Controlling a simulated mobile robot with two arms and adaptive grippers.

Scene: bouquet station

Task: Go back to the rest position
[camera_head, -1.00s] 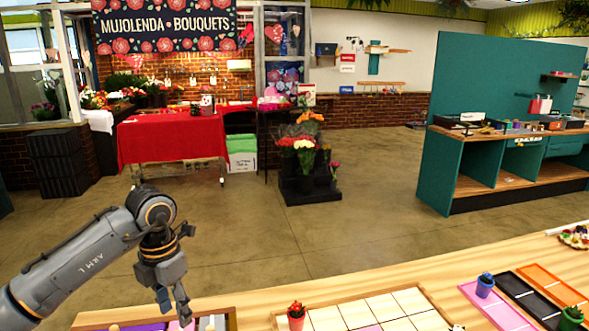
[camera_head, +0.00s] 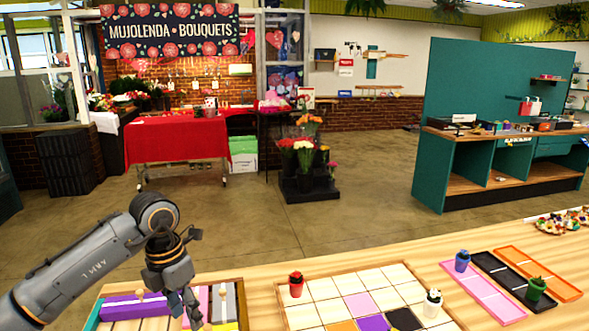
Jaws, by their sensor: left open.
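My left gripper (camera_head: 186,306) hangs over the box of coloured blocks at the lower left, with its fingers pointing down. It is open and I see nothing between its fingers. My left arm comes in from the left edge. My right gripper is out of the picture.
A wooden table (camera_head: 262,300) spans the bottom. On it are a box of coloured blocks (camera_head: 122,306), a tile grid (camera_head: 327,289) bearing a red pot (camera_head: 296,288) and a white pot (camera_head: 433,303), and pink (camera_head: 483,291), black (camera_head: 497,270) and orange (camera_head: 553,279) trays. Open floor lies beyond.

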